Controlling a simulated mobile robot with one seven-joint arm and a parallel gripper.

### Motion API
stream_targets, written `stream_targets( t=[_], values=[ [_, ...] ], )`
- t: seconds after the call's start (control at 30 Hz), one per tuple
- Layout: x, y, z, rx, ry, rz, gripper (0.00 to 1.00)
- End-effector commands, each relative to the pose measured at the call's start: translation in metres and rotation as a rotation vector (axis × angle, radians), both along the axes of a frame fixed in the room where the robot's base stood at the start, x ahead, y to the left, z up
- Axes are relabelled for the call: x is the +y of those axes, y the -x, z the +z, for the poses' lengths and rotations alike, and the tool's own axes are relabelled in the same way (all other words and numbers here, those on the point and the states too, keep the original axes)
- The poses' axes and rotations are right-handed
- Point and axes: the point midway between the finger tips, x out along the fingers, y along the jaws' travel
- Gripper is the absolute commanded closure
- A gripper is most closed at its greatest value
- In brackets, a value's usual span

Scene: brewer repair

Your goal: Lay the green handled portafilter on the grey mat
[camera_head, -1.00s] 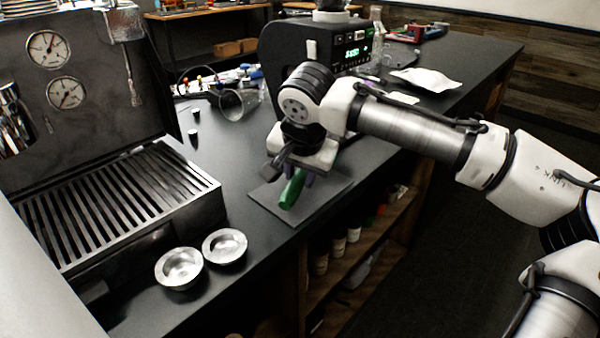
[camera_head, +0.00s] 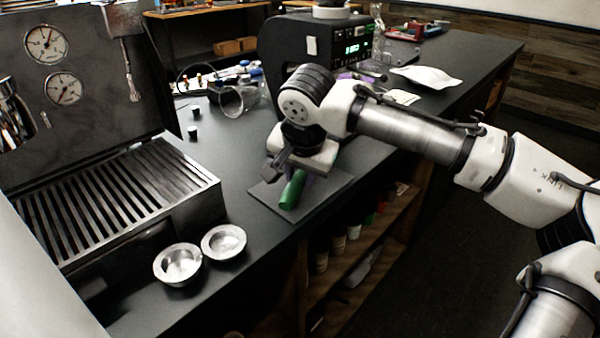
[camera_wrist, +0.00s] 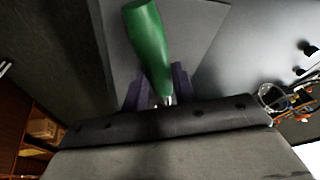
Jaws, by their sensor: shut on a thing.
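The green handled portafilter (camera_head: 292,190) is held at or just above the grey mat (camera_head: 262,193) on the counter. In the wrist view its green handle (camera_wrist: 147,40) rises between my purple fingers. Only the handle and a bit of metal at its base show; the rest is hidden by my gripper. My gripper (camera_wrist: 158,90) is shut on the handle end near the metal. In the head view my wrist hangs over the back part of the mat. I cannot tell if the portafilter touches the mat.
An espresso machine with a slatted drip tray (camera_head: 120,200) stands at the left. Two metal baskets (camera_head: 178,264) (camera_head: 223,242) sit left of the mat. A black grinder-like machine (camera_head: 335,50) stands behind my wrist. A glass jar (camera_head: 238,98) lies behind. The counter's front edge runs beside the mat.

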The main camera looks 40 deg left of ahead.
Motion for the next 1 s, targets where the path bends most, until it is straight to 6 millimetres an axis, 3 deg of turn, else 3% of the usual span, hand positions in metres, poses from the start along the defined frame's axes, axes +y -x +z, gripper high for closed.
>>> stream_targets(
  t=[0.23, 0.27, 0.47, 0.77, 1.0],
  values=[
    [0.000, 0.000, -0.003, -0.001, -0.001, 0.000, 1.00],
    [0.000, 0.000, -0.003, -0.001, -0.001, 0.000, 0.71],
    [0.000, 0.000, -0.002, -0.001, -0.001, 0.000, 0.47],
    [0.000, 0.001, -0.001, 0.000, 0.000, 0.000, 0.47],
    [-0.009, 0.010, 0.031, -0.002, -0.002, 0.000, 0.47]
  ],
)
